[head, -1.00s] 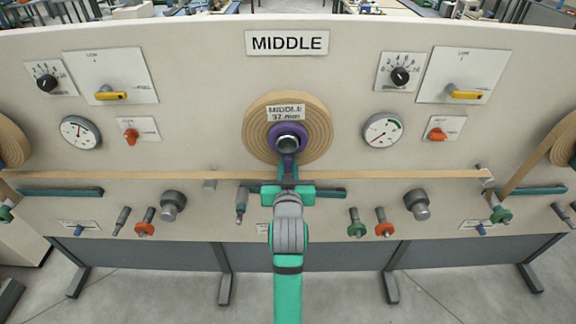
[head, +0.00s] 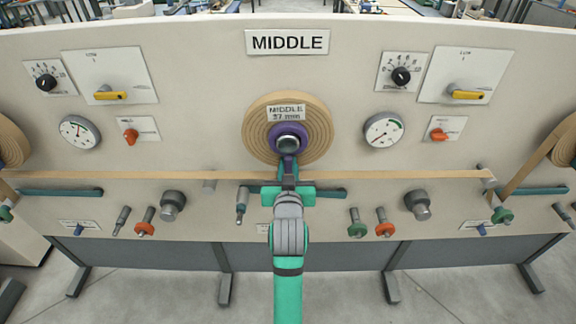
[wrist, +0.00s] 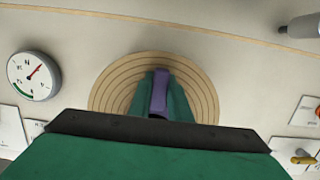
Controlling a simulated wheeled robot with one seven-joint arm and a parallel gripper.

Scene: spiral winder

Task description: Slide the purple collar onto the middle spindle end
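The purple collar (head: 303,135) is at the centre of the middle roll, around the grey end of the middle spindle (head: 288,144). How far along the spindle it sits is hard to tell. My gripper (head: 288,172) is just below, shut on the collar's purple tab. In the wrist view, the tab of the collar (wrist: 160,92) stands between the two green fingers of my gripper (wrist: 160,100). The ring and spindle end are mostly hidden there.
The tan wound roll (head: 257,127) surrounds the spindle, under a "MIDDLE 37 mm" label (head: 286,112). A tan strip (head: 120,175) runs across the panel behind my wrist. Gauges, switches and knobs flank it, including a grey knob (head: 172,205) and a gauge (head: 384,130).

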